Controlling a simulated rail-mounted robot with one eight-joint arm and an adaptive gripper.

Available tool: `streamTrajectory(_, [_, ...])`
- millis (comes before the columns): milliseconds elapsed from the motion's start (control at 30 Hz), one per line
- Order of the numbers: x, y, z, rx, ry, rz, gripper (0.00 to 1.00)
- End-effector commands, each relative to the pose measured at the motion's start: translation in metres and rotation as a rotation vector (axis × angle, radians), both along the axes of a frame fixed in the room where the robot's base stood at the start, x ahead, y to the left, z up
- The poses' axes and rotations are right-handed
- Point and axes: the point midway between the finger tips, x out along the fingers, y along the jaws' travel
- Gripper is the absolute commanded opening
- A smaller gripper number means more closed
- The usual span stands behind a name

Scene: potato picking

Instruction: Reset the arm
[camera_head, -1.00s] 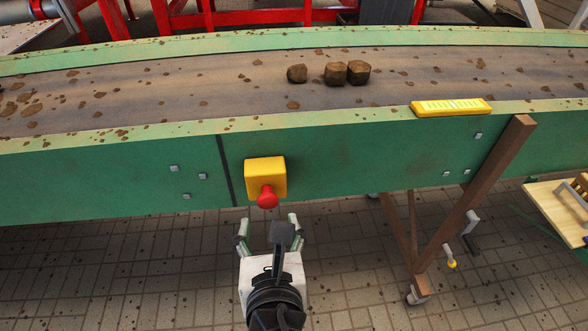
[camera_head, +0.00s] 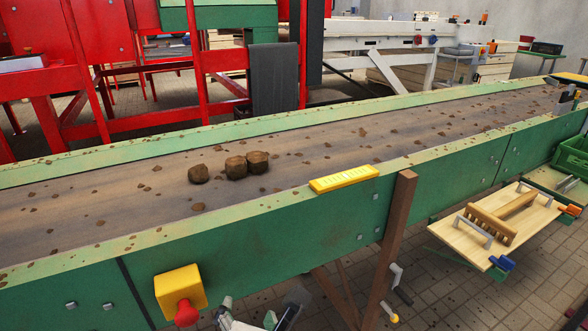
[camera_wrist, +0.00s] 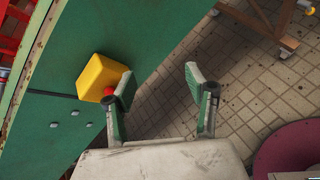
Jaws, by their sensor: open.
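My gripper (camera_wrist: 158,88) is open and empty in the wrist view, its two green-lined fingers apart with tiled floor between and beyond them. The left finger partly covers the red knob of a yellow box (camera_wrist: 97,76) on the green conveyor side. I cannot tell whether it touches the knob. In the head view my gripper shows only in part at the bottom edge, just right of the yellow box (camera_head: 181,288) and its red knob (camera_head: 187,313).
Three brown lumps, potatoes or clods (camera_head: 234,167), lie on the dirt-strewn belt (camera_head: 110,208). A yellow bar (camera_head: 344,179) sits on the conveyor's near rim. A brown post (camera_head: 395,230) stands against its side. A wooden board with a rake-like tool (camera_head: 497,228) and a green crate (camera_head: 572,158) are at right.

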Motion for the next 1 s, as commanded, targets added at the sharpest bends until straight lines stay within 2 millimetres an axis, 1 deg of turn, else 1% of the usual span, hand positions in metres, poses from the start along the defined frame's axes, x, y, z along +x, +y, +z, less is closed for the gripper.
streamTrajectory(33, [0.009, -0.014, -0.001, 0.055, 0.037, -0.076, 0.50])
streamTrajectory(100, [0.019, -0.030, -0.002, 0.144, 0.093, -0.180, 0.50])
streamTrajectory(200, [0.030, -0.054, -0.003, 0.272, 0.163, -0.331, 0.50])
streamTrajectory(400, [0.046, -0.101, -0.004, 0.540, 0.278, -0.640, 0.50])
streamTrajectory(700, [0.056, -0.168, 0.000, 0.971, 0.390, -1.111, 0.50])
streamTrajectory(1000, [0.051, -0.228, 0.012, 1.439, 0.432, -1.562, 0.50])
